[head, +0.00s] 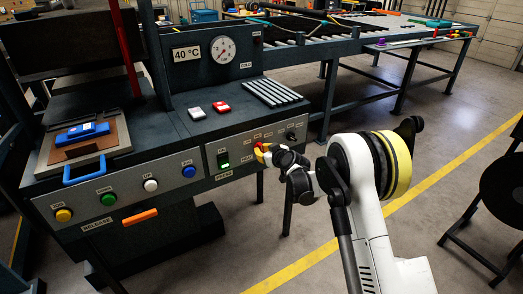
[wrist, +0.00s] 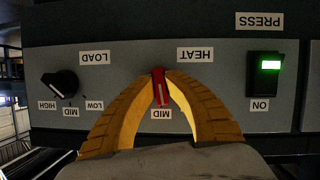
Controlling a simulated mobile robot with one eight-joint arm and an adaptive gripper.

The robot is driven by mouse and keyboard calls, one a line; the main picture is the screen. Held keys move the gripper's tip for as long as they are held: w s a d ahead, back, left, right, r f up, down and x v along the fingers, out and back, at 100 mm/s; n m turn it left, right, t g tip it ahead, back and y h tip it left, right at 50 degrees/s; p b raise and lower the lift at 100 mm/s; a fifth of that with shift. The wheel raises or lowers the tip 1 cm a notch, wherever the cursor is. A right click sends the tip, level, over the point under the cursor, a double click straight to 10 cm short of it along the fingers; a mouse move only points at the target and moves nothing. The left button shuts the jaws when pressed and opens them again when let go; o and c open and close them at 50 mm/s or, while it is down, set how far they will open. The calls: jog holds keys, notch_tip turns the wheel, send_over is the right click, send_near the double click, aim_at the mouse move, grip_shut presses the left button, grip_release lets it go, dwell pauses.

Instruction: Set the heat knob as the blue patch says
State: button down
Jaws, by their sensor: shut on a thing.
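The heat knob (wrist: 160,88) is red with a white line, on the grey panel under the HEAT label. My gripper (wrist: 159,76) is shut on it, with a yellow finger at each side; the gripper also shows in the head view (head: 261,152) at the panel's right part. The white line points roughly toward the MID label (wrist: 161,114). Any heat labels to either side are hidden behind the fingers. The blue patch (head: 76,135) lies on the brown piece in the press tray at left, with a pale mark too small to read.
The black load knob (wrist: 60,84) sits beside the heat knob. The press switch (wrist: 265,70) glows green at ON. A display (head: 186,53) reads 40 °C next to a round gauge (head: 222,51). Coloured buttons line the front panel. The floor right of the press is partly open.

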jog(key=shift+m+y, duration=0.3)
jog(key=shift+m, duration=0.2)
jog(key=shift+g, duration=0.3)
jog(key=c, duration=1.4)
grip_release()
jog(key=shift+c, duration=0.2)
jog(key=v, duration=1.2)
jog(key=shift+d, duration=0.1)
